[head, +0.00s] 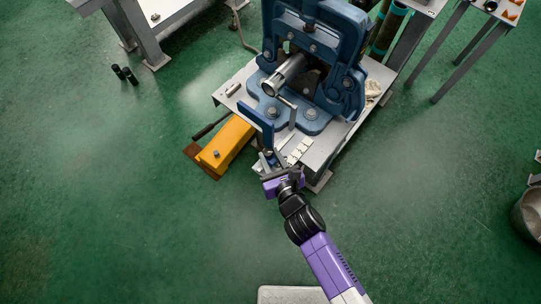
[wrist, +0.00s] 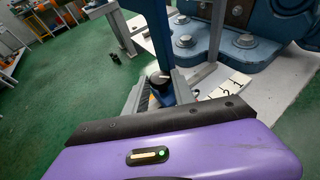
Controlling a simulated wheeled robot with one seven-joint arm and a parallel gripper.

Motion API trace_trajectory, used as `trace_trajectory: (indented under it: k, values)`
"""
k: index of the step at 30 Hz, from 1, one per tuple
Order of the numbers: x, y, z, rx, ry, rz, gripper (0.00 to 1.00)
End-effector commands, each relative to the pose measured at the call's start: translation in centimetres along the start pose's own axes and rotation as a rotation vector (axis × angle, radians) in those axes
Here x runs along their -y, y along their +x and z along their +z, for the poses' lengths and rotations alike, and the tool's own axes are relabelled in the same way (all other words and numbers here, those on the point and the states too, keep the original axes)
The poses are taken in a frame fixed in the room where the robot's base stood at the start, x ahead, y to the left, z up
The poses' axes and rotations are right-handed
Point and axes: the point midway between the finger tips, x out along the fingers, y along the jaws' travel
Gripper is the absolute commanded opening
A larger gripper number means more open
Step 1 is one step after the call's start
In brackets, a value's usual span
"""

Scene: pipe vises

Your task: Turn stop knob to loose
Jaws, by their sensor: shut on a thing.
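The stop knob (wrist: 160,78) is a small dark knob with a pale top, low beside an upright blue bar (wrist: 157,30). In the wrist view my gripper (wrist: 160,92) has one finger on each side of the knob and is shut on it. In the head view my gripper (head: 271,160) is at the front edge of the vise bench, and the knob is small and mostly hidden there. The blue bar (head: 256,120) rises just behind it. I cannot read which setting the knob is at.
The blue pipe vise (head: 340,95) holds a metal pipe (head: 284,76) on the bench. White numbered plates (head: 300,150) lie right of my gripper, also in the wrist view (wrist: 232,85).

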Motion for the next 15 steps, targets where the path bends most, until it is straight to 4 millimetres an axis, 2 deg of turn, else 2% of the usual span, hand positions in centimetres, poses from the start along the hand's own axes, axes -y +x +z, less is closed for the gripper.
trace_trajectory:
  k: [1, 3, 15]
  values:
    - [0.04, 0.01, -0.01, 0.000, 0.000, -0.001, 0.36]
    - [0.03, 0.01, -0.01, 0.000, 0.000, -0.001, 0.50]
    - [0.00, -0.50, -0.10, -0.002, -0.001, 0.000, 0.51]
